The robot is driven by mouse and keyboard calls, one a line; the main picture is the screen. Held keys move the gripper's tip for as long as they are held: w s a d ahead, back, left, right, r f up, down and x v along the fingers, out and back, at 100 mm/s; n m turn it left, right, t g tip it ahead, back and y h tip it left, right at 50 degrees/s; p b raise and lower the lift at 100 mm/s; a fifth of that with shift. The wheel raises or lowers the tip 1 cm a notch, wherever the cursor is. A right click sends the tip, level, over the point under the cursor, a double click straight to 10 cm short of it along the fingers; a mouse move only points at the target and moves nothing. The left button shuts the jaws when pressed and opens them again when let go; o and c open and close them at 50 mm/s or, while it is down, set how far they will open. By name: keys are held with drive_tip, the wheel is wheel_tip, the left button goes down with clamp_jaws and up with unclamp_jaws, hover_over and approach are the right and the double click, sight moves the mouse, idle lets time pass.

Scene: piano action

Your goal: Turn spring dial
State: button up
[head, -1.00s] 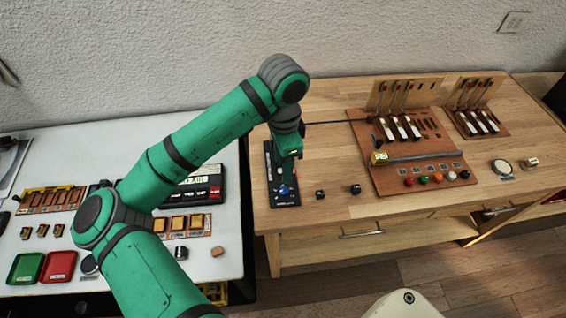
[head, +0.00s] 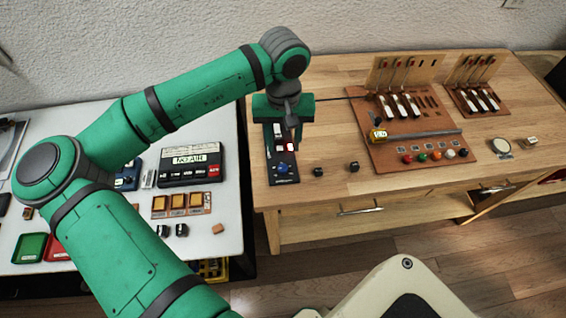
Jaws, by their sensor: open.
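A narrow black panel (head: 286,180) lies at the left end of the wooden table. A round blue knob (head: 281,168) sits near its front end and looks like the dial; its label is too small to read. My gripper (head: 284,136) is over the back part of the panel, behind the blue knob and apart from it. It is open, with nothing seen between its fingers. A white part and a red-and-white part of the panel show below the gripper body. The panel's back end is hidden by my gripper.
Two small black cubes (head: 336,170) stand right of the panel. A brown board (head: 390,157) with levers, a rod and coloured buttons lies further right on the wooden table (head: 330,110). A white table (head: 225,150) with a labelled black device (head: 190,172) is at left.

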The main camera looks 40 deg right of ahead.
sight(283, 167)
wheel_tip(283, 167, down, 11)
drive_tip(key=n, duration=0.3)
idle(0.5)
drive_tip(key=c, duration=1.1)
